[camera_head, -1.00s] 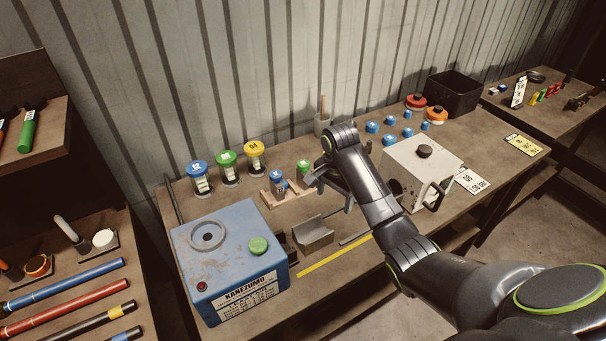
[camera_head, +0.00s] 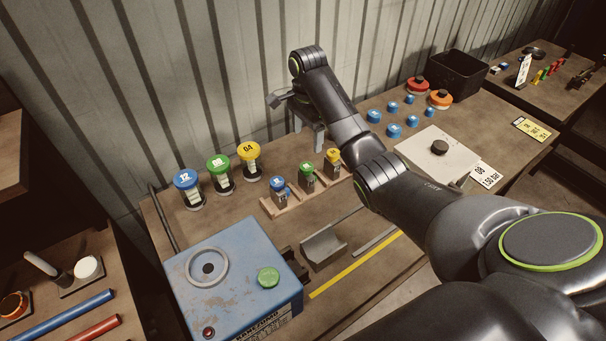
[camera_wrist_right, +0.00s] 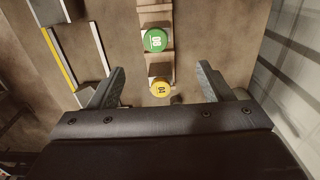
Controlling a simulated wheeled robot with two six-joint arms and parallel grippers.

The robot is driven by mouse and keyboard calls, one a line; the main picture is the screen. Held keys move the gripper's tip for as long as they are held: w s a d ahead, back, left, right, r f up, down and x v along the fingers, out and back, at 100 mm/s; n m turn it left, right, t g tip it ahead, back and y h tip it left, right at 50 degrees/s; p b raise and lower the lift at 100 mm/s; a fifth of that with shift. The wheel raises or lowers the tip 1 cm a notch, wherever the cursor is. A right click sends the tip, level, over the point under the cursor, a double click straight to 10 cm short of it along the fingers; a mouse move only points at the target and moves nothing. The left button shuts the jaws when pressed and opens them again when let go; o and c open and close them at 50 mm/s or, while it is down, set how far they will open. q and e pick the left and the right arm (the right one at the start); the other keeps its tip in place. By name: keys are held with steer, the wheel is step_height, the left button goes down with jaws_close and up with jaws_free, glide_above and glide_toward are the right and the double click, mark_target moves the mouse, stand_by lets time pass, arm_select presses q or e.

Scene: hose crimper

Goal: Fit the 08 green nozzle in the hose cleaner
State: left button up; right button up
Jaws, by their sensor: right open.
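The 08 green nozzle (camera_head: 306,174) stands upright in the middle of a small wooden rack (camera_head: 268,208), between a blue nozzle (camera_head: 278,189) and a yellow one (camera_head: 333,160). In the wrist view, the green 08 cap (camera_wrist_right: 155,40) lies just beyond my right fingertips, and the yellow 04 cap (camera_wrist_right: 160,87) appears between the fingers. My right gripper (camera_head: 308,140) is open and empty, near the wall behind the rack; it also shows in the wrist view (camera_wrist_right: 161,70). The blue box-shaped machine (camera_head: 225,265), apparently the hose cleaner, has a round port (camera_head: 207,268) on top. My left gripper is out of view.
Jars marked 12 (camera_head: 187,188), 08 (camera_head: 220,174) and 04 (camera_head: 250,160) stand along the wall, left of my gripper. A metal V-shaped holder (camera_head: 324,248) sits right of the machine. A white box (camera_head: 425,150) and several blue caps are to the right.

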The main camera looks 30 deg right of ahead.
steer(key=b, duration=0.4)
glide_above(307, 165)
step_height(307, 165, down, 4)
steer(key=shift+f, duration=0.15)
step_height(307, 165, down, 3)
steer(key=shift+w+r+b, duration=0.1)
steer(key=shift+b, duration=1.15)
step_height(307, 165, down, 3)
steer(key=shift+f+p, duration=0.2)
steer(key=shift+p, duration=0.15)
steer(key=shift+f, duration=0.6)
steer(key=shift+f+p, duration=0.3)
steer(key=shift+p, duration=0.05)
steer(key=f, duration=0.2)
steer(key=f+p, duration=0.1)
steer(key=shift+s+a+f, duration=0.1)
steer(key=shift+s+f, duration=0.15)
steer(key=shift+f, duration=0.5)
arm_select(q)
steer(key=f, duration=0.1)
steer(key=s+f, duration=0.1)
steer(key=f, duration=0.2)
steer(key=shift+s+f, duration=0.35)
arm_select(e)
steer(key=c, duration=1.2)
